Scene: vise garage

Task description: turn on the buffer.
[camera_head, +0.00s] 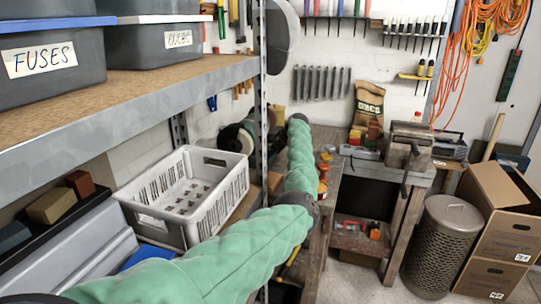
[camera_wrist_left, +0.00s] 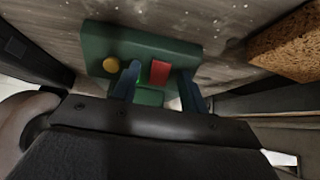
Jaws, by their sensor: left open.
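The buffer (camera_head: 236,138) stands on the workbench beyond the shelf, partly hidden by the shelf post and my left arm. In the left wrist view its green base (camera_wrist_left: 105,38) shows a round yellow button (camera_wrist_left: 110,65), a red switch part (camera_wrist_left: 160,71) and a green part (camera_wrist_left: 146,75) beside it. My left gripper (camera_wrist_left: 159,78) is open, its two blue fingers over the base, either side of the red and green parts. I cannot tell whether they touch. In the head view the hand is hardly visible past the green-sleeved arm. My right gripper is not in view.
A metal shelf (camera_head: 120,120) with grey bins stands close on the left. A white crate (camera_head: 185,195) is below it, near my left arm. A vise (camera_head: 408,145) is on the bench to the right. A mesh bin (camera_head: 440,245) and cardboard boxes (camera_head: 500,225) stand at the right.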

